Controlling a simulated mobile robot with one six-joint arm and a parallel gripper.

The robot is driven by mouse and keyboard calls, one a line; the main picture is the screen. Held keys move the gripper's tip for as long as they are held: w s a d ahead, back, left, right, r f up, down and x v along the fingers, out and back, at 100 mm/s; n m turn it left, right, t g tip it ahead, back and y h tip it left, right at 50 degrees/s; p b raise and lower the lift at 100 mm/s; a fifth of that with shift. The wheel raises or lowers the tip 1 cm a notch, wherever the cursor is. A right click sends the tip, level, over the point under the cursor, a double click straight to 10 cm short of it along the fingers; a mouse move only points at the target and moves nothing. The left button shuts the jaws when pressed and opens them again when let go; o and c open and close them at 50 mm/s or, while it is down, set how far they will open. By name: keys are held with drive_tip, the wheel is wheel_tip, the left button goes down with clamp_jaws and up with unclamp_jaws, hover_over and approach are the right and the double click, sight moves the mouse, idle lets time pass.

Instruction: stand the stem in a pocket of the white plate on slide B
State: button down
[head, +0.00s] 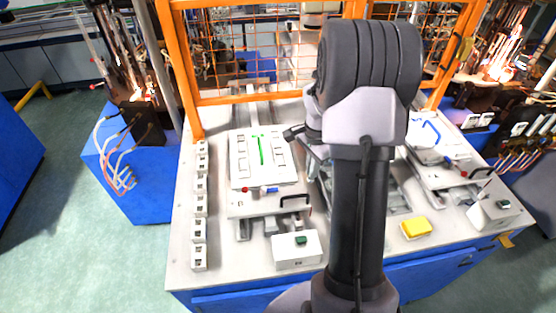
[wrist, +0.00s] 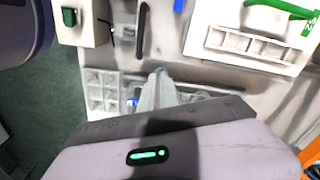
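A white plate (head: 240,165) with a green strip (head: 261,150) down its middle and rows of pockets lies on the left slide. Part of a white plate with pockets (wrist: 210,40) and a green strip shows at the upper right of the wrist view. Another white plate (head: 433,155) with a blue strip lies on the right slide, partly behind my arm. I cannot read which slide is B. My gripper (head: 312,168) is right of the left plate; its fingers (wrist: 158,78) point over a grey tray. The finger gap is unclear. I cannot make out a stem.
A grey compartment tray (wrist: 103,92) lies beneath the gripper. White button boxes (head: 297,252) stand in front of the slides. A yellow block (head: 416,228) lies at the front right. White holders (head: 199,205) line the left edge. An orange mesh frame (head: 183,70) stands behind.

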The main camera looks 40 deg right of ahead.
sight(261, 156)
drive_tip(key=w, duration=0.4)
drive_tip(key=w+a, duration=0.1)
drive_tip(key=w, duration=0.3)
drive_tip(key=w+a+f+p, duration=0.1)
drive_tip(key=w, duration=0.2)
drive_tip(key=shift+w+f, duration=0.1)
drive_tip(key=shift+w, duration=0.3)
drive_tip(key=shift+w+f, duration=0.1)
drive_tip(key=shift+f, duration=1.7)
drive_tip(key=shift+f, duration=0.2)
drive_tip(key=c, duration=1.6)
unclamp_jaws()
drive_tip(key=shift+r, duration=0.1)
